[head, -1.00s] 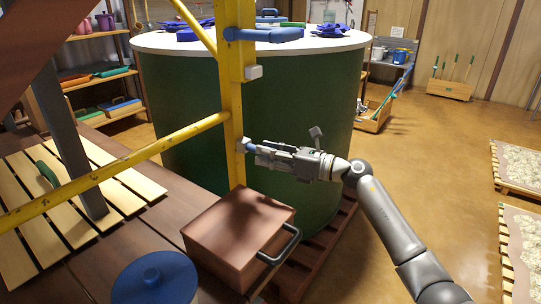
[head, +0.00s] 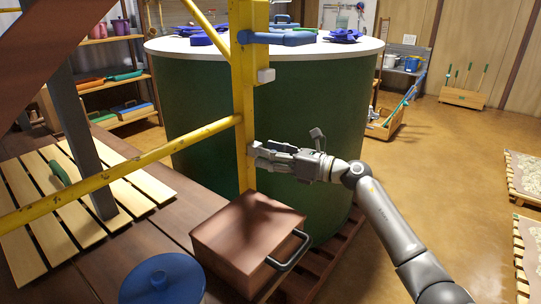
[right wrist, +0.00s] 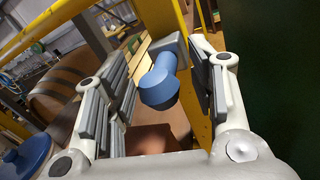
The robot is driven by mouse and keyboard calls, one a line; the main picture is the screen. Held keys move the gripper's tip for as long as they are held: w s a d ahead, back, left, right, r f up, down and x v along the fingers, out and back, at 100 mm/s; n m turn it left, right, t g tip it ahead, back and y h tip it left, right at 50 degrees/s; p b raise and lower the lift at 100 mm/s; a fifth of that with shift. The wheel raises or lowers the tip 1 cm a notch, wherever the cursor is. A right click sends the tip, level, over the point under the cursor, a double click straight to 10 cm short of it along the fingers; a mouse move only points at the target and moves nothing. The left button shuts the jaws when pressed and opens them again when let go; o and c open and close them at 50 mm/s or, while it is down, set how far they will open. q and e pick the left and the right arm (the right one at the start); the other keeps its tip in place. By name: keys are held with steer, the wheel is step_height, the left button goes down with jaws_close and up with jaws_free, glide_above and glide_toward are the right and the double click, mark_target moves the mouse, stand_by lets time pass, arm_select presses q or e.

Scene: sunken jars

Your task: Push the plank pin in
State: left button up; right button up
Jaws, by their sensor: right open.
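The plank pin, a blue knob on a short stem, shows in the right wrist view (right wrist: 161,84). It comes out of a grey block on the yellow post (right wrist: 182,110). In the head view the post (head: 244,110) stands in front of a green vat, and the pin is mostly hidden at my fingers. My right gripper (head: 256,155) is open at the post. In the right wrist view its two fingers (right wrist: 165,95) stand on either side of the pin, with gaps visible. I cannot tell how deep the pin sits. My left gripper is not in view.
The green vat (head: 205,110) with a white rim is close behind the post. A brown box (head: 245,235) with a dark handle and a blue lid (head: 162,280) are below. Open floor lies to the right.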

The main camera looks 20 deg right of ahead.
steer(key=shift+s+d, duration=0.1)
steer(key=v, duration=1.1)
steer(key=shift+s+d, duration=0.25)
steer(key=shift+d, duration=0.05)
